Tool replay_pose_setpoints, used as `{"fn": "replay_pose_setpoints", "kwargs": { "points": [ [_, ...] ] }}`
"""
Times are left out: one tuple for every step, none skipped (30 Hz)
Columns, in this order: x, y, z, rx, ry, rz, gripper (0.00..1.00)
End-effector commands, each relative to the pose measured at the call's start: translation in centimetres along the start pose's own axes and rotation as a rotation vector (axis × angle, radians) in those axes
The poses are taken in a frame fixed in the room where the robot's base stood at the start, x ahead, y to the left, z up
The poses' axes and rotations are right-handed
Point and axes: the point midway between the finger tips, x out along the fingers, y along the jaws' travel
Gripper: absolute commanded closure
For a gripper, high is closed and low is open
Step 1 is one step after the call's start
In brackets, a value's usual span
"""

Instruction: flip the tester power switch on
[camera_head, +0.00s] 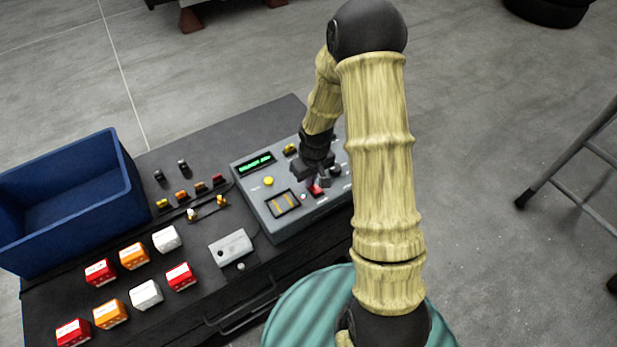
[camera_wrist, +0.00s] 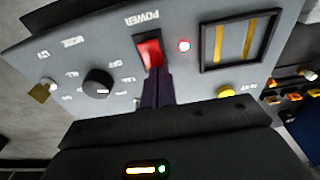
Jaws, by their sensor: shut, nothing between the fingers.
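The grey tester (camera_head: 260,207) stands at the right end of the dark bench top, with green text lit on its display (camera_head: 255,164). Its red power switch (camera_wrist: 149,50) sits under the POWER label in the wrist view; it also shows in the head view (camera_head: 316,190). A small red light (camera_wrist: 184,46) glows beside the switch. My gripper (camera_wrist: 155,72) is shut and empty, its fingertips at the near edge of the switch and hiding part of it. I cannot tell whether they touch. It also shows above the panel in the head view (camera_head: 322,178).
Beside the switch are a dark knob (camera_wrist: 97,83), a two-bar meter window (camera_wrist: 238,40) and a yellow button (camera_wrist: 226,91). A grey box (camera_head: 232,248), several coloured blocks (camera_head: 134,256) and a blue bin (camera_head: 70,200) are further left. The floor to the right holds a metal stand (camera_head: 570,150).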

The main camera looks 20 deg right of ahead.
Motion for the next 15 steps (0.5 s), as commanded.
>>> {"fn": "replay_pose_setpoints", "kwargs": {
  "points": [
    [-0.1,0.0,0.2,0.001,0.0,0.0,1.0],
    [-0.2,0.1,0.3,0.001,0.0,0.0,1.0],
    [-0.3,0.1,0.4,0.001,0.001,0.0,1.0],
    [-0.3,0.0,0.5,0.001,0.001,0.0,1.0],
    [-0.4,0.0,0.6,0.001,0.001,0.0,1.0],
    [-0.5,0.0,0.8,0.001,0.001,0.0,1.0],
    [-0.5,0.0,0.9,0.001,0.001,0.0,1.0],
    [-0.6,0.0,1.0,0.0,0.001,0.0,1.0],
    [-0.7,0.0,1.1,0.0,0.001,0.001,1.0],
    [-0.7,0.0,1.1,0.0,0.001,0.001,1.0],
    [-0.7,0.0,1.2,0.0,0.001,0.001,1.0],
    [-0.7,0.0,1.2,0.001,0.001,0.001,1.0],
    [-0.7,0.0,1.3,0.001,0.001,0.001,1.0],
    [-0.7,0.0,1.3,0.001,0.001,0.001,1.0],
    [-0.7,0.0,1.3,0.001,0.001,0.0,1.0]
  ]
}}
